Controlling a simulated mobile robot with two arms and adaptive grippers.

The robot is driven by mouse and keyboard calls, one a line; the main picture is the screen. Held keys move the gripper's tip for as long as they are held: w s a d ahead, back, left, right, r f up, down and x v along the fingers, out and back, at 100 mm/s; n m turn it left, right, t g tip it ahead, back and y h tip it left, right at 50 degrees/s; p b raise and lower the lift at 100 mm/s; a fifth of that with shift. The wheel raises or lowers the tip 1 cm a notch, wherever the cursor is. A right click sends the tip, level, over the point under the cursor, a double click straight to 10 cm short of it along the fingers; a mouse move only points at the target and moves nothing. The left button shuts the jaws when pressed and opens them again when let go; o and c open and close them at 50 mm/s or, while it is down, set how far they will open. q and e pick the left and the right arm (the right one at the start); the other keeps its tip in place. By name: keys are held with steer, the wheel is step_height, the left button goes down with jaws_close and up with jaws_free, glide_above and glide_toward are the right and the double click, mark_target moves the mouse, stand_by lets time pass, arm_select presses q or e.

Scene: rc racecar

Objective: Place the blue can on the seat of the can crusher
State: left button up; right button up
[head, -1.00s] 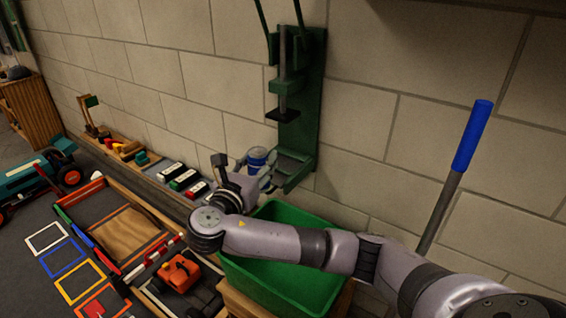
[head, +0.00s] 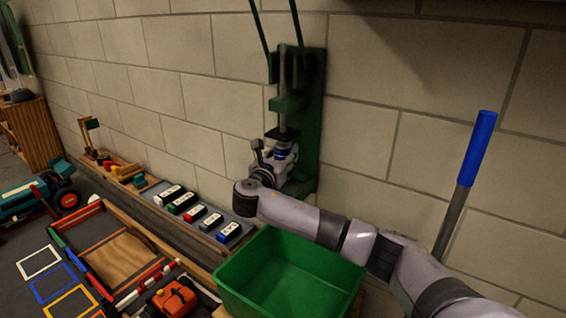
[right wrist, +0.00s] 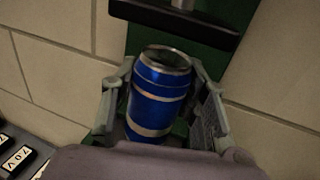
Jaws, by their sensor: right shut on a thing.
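The blue can (right wrist: 160,98) with silver bands stands roughly upright between the fingers of my right gripper (right wrist: 165,105), which is shut on it. In the head view my right gripper (head: 277,160) is at the lower part of the green wall-mounted can crusher (head: 309,115). The can (head: 285,154) is mostly hidden there by the gripper. The crusher's dark press plate (head: 283,134) is just above the can; it also shows at the top of the right wrist view (right wrist: 180,18). The seat (head: 300,185) is largely hidden behind the gripper. Whether the can touches it cannot be told. My left gripper is not in view.
A green bin (head: 285,275) stands below the crusher. A blue-handled pole (head: 470,165) leans on the wall at right. Several small labelled blocks (head: 200,213) lie on a ledge at left. An orange toy car (head: 175,298) is at lower left.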

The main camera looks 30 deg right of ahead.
step_height(320, 180, down, 2)
steer(key=shift+f, duration=0.1)
steer(key=o, duration=0.8)
